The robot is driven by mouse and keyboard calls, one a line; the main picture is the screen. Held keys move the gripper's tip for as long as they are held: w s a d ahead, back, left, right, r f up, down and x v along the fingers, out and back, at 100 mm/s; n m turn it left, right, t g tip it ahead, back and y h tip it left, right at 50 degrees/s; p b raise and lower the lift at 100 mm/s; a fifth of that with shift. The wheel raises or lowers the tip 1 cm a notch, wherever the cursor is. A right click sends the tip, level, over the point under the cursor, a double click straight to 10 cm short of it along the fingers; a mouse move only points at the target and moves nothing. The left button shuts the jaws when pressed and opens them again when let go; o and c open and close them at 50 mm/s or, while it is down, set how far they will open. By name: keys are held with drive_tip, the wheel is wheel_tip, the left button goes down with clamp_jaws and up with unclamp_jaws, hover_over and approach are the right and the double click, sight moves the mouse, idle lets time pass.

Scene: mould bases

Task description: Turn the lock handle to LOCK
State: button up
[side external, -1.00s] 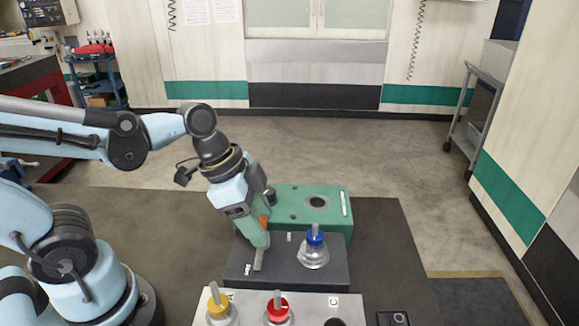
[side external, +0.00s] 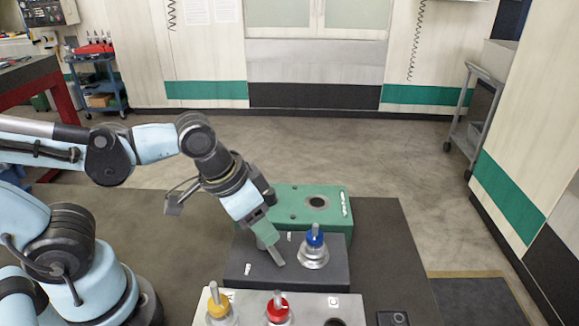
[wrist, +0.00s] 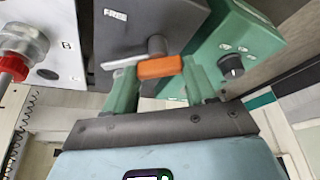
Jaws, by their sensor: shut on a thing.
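The lock handle is on the dark block (side external: 240,272). In the wrist view the handle shows a grey lever (wrist: 122,62), a round grey hub and an orange part (wrist: 160,67). My gripper (side external: 264,232) has its green fingers on either side of the orange part and is shut on the handle. In the side view the lever (side external: 277,257) slants down to the right, away from the FREE label (wrist: 115,14) side. A small white label (side external: 290,237) by the block's far edge is too small to read. My fingers hide part of the handle.
A blue-topped metal fitting (side external: 314,250) stands on the dark block, close right of the handle. A green block (side external: 335,212) lies behind. A light panel (side external: 255,312) with yellow (side external: 218,305) and red (side external: 278,308) fittings is in front.

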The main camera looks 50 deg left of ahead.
drive_tip(key=n, duration=0.2)
drive_tip(key=n+y, duration=0.2)
drive_tip(key=n, duration=0.1)
drive_tip(key=shift+d+n, duration=0.25)
drive_tip(key=shift+n, duration=0.05)
drive_tip(key=n+y, duration=0.1)
drive_tip(key=n, duration=0.1)
drive_tip(key=n+g+y, duration=0.1)
drive_tip(key=n, duration=0.2)
drive_tip(key=shift+w+d+n, duration=0.1)
drive_tip(key=shift+n, duration=0.2)
drive_tip(key=o, duration=1)
drive_tip(key=shift+o, duration=0.2)
drive_tip(key=v, duration=1.2)
drive_tip(key=shift+w, duration=0.1)
